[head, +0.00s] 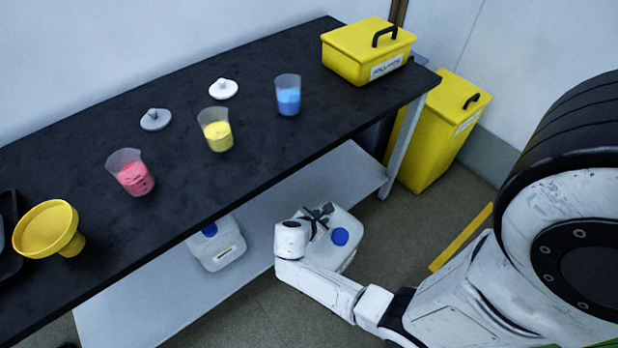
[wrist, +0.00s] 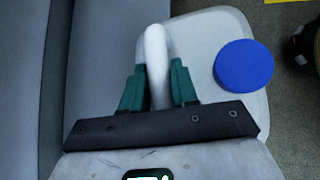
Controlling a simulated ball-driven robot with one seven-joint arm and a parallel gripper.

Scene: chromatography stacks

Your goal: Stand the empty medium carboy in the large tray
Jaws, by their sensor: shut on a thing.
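A whitish carboy (head: 346,258) with a blue cap is in my gripper (head: 319,215), at the front right of the lower shelf. In the wrist view my gripper (wrist: 157,88) has its green fingers on both sides of the pale handle (wrist: 156,60). The blue cap (wrist: 243,67) is to the right of the fingers. I cannot tell whether the carboy's base touches the shelf. A second carboy (head: 222,254) with a blue cap stands on the lower shelf to the left. A dark tray-like edge (head: 9,262) shows at the bench's left end, mostly cut off.
A tall yellow bin (head: 435,135) stands right of the bench. The lower shelf (head: 150,300) is clear at left.

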